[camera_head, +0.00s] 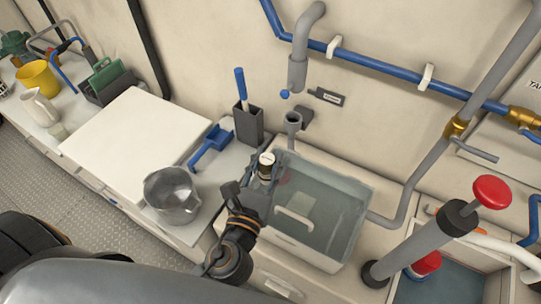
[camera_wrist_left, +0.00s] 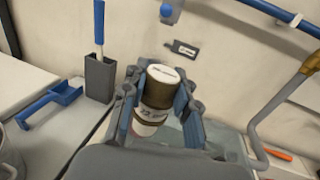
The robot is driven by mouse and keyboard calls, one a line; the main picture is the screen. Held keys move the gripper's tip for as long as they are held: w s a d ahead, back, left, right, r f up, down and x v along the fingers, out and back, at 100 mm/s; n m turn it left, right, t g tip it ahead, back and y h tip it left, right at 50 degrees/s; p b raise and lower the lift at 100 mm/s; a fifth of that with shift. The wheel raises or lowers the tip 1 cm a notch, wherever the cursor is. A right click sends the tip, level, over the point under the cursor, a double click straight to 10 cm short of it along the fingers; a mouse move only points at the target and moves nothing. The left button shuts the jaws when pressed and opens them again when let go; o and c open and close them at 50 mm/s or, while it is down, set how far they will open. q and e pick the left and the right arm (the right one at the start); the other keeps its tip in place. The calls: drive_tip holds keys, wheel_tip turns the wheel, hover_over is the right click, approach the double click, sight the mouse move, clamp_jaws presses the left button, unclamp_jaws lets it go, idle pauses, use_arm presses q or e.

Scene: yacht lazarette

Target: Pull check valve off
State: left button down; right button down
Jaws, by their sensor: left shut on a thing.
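A short cylinder (camera_head: 266,161) with a white top and dark body looks like the check valve. A grey down-pipe (camera_head: 298,72) on the wall ends above a grey cup-shaped fitting (camera_head: 292,122); both stand apart from the cylinder. My right gripper is not in view.
A red-knobbed pump (camera_head: 440,235) stands at the right. A small wall tag (camera_head: 327,96) is beside the pipe. The white board (camera_head: 130,140) is clear.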

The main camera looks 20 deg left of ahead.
sight(260, 166)
use_arm(q)
drive_tip(key=shift+s+a+b, duration=0.25)
drive_tip(key=shift+s+b, duration=0.2)
drive_tip(key=shift+s, duration=0.8)
drive_tip(key=shift+s+a+b, duration=0.25)
drive_tip(key=shift+s+b, duration=0.15)
drive_tip(key=shift+s, duration=0.85)
